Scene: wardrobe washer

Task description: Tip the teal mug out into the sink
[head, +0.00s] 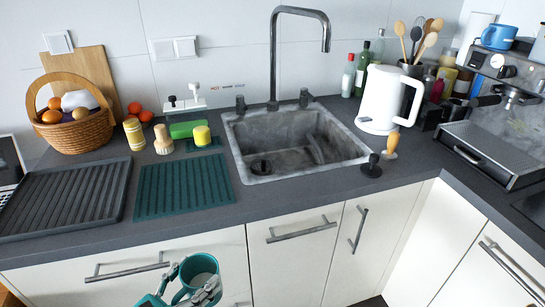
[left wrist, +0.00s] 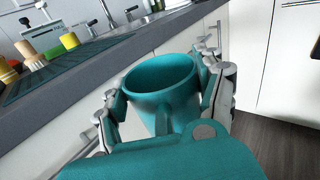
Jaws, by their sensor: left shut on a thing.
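The teal mug (head: 199,264) is at the bottom of the head view, in front of the white cabinet doors and below the counter edge. My left gripper (head: 192,285) is shut on the mug. In the left wrist view the mug (left wrist: 160,84) sits between the two fingers (left wrist: 160,105), roughly upright, with a finger on each side. The grey sink (head: 243,128) is set in the counter, above and to the right of the mug in the head view. My right gripper is not in view.
A tall faucet (head: 273,60) stands behind the sink. A white kettle (head: 381,100) is right of it, with a black tamper (head: 372,168) in front. A teal drying mat (head: 184,187) and dark ribbed tray (head: 62,198) lie left. Cabinet handles (head: 127,271) stick out below.

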